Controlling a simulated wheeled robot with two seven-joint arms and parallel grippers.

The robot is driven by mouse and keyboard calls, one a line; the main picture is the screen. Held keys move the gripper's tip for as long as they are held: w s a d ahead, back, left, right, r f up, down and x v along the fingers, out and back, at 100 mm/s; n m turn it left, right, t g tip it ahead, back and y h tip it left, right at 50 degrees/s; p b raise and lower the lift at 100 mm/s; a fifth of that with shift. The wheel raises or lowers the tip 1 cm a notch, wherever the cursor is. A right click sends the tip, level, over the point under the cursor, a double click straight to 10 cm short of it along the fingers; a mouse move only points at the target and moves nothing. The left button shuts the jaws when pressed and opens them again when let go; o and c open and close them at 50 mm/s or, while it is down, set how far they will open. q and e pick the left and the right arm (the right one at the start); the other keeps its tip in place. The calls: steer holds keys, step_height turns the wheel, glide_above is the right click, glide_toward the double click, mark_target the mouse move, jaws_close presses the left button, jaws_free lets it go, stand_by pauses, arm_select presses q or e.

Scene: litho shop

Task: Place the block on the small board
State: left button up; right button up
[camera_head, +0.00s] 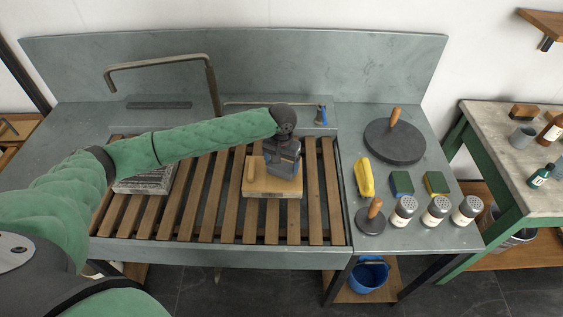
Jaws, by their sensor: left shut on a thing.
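A small tan board (284,189) lies flat on the wooden slats near the middle of the sink top. My left gripper (271,171) is directly above this board, pointing down, very close to its top. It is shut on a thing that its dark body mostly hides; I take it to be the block. A tan upright wooden piece (250,169) shows just left of the gripper, over the board's left end. I cannot tell whether it is part of the held thing, or whether the held thing touches the board. My right gripper is not in view.
A grey slab (145,181) lies on the slats at the left, partly under my arm. A bent tap pipe (212,85) stands behind. Slats right of the board are clear.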

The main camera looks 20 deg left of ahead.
mark_target(282, 165)
arm_select(q)
steer(key=o, duration=1.1)
steer(key=shift+f, duration=0.15)
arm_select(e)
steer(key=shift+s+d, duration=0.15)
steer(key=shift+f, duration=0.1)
arm_select(q)
steer(key=shift+r, duration=0.25)
step_height(282, 165, up, 2)
steer(key=shift+r+b, duration=0.1)
steer(key=shift+b, duration=0.65)
step_height(282, 165, up, 10)
steer(key=b, duration=0.3)
steer(key=shift+f, duration=0.2)
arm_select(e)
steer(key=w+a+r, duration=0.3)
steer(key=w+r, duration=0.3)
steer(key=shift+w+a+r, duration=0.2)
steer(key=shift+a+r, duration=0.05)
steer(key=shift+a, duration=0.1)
